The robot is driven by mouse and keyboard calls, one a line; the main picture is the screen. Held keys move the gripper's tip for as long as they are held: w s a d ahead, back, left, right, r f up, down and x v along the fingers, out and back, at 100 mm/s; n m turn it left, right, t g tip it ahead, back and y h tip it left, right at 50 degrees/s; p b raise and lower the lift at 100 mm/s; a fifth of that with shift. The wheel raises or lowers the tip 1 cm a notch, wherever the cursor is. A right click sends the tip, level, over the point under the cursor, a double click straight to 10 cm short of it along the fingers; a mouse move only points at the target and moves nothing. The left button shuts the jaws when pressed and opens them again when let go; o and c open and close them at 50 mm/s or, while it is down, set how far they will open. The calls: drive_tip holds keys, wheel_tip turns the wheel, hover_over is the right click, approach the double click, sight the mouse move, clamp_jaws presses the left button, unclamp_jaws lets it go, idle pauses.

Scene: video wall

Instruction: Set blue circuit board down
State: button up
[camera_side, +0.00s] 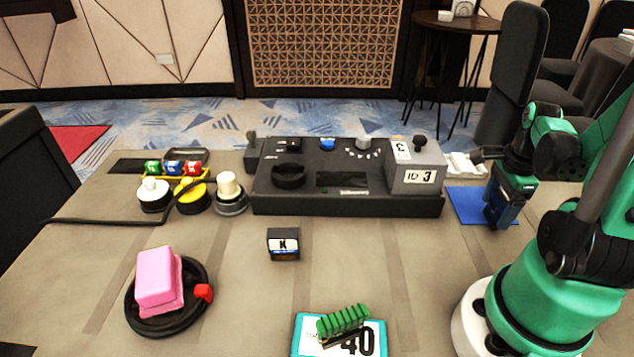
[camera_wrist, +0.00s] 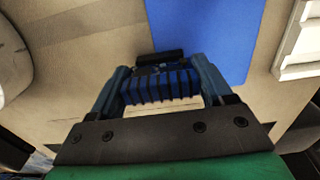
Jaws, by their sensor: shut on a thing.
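The blue circuit board (camera_wrist: 160,86), with a row of blue ribbed blocks and a dark edge, sits between the two fingers of my gripper (camera_wrist: 160,92) in the wrist view. My gripper is shut on it. In the side view my gripper (camera_side: 501,212) points down at the right edge of a flat blue mat (camera_side: 466,204), and the board is hard to tell from the dark fingers. The blue mat also shows in the wrist view (camera_wrist: 215,35), partly behind the board. Whether the board touches the surface cannot be told.
A black control console (camera_side: 345,204) with a grey box (camera_side: 418,176) stands left of the mat. A white tray-like part (camera_side: 464,163) lies behind the mat. A green board (camera_side: 343,322) lies on a teal-edged card. A pink block (camera_side: 158,282) rests on a black wheel. The table centre is mostly clear.

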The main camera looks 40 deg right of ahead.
sight(502, 198)
drive_tip(key=shift+f, duration=0.15)
drive_tip(key=o, duration=1.2)
drive_tip(key=shift+r, duration=6.1)
